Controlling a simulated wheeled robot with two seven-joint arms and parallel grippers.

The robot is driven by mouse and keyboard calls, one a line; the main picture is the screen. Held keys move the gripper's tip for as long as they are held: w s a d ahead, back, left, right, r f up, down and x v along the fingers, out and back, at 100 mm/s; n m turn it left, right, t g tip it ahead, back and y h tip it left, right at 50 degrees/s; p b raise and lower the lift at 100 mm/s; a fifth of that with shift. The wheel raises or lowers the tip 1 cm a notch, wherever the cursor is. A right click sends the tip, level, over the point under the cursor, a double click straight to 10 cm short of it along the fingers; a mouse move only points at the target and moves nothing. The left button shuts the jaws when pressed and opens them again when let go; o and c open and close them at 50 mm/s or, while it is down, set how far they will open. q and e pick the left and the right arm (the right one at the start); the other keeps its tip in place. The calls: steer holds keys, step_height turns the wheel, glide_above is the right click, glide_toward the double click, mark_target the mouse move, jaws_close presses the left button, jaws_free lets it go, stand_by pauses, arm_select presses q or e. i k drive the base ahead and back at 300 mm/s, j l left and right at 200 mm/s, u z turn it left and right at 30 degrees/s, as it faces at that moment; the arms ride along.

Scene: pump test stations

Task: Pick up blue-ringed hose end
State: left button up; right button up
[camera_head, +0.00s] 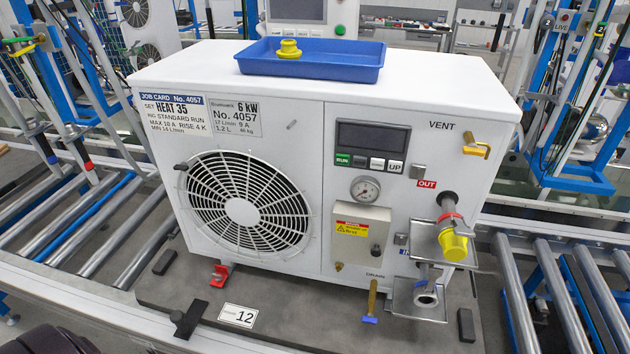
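On the blue-and-white frame at the left, a dark hose end with a small blue band (51,159) hangs low. It is small, so I am not fully sure of its ring colour. A second hose end with a red band (88,164) hangs just to its right. The white pump unit (270,120) stands in the middle. Its OUT port carries a red ring and a yellow cap (453,246). Below it, the lower port (426,297) is uncapped, with a metal drip plate under it. Neither of my grippers is in view.
A blue tray (350,72) on the unit holds a yellow cap (289,49). A yellow VENT handle (477,148) and a blue-tipped DRAIN lever (371,302) stick out in front. Roller conveyors (75,222) flank the unit, and a blue frame (560,90) stands right.

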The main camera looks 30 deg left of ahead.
mark_target(33, 126)
steer(key=u, duration=3.15)
steer(key=i+u, duration=0.15)
steer(key=u, duration=1.4)
steer(key=l+u, duration=0.15)
steer(key=u, duration=0.6)
steer(key=l+u, duration=0.15)
steer(key=u, duration=0.65)
steer(key=l+u, duration=0.1)
steer(key=u, duration=0.65)
steer(key=l+u, duration=0.15)
steer(key=u, duration=1.45)
steer(key=k+z, duration=0.1)
steer(key=z, duration=0.2)
steer(key=k+l+z, duration=0.1)
steer(key=z, duration=0.15)
steer(key=k+l+z, duration=0.15)
steer(key=z, duration=1.95)
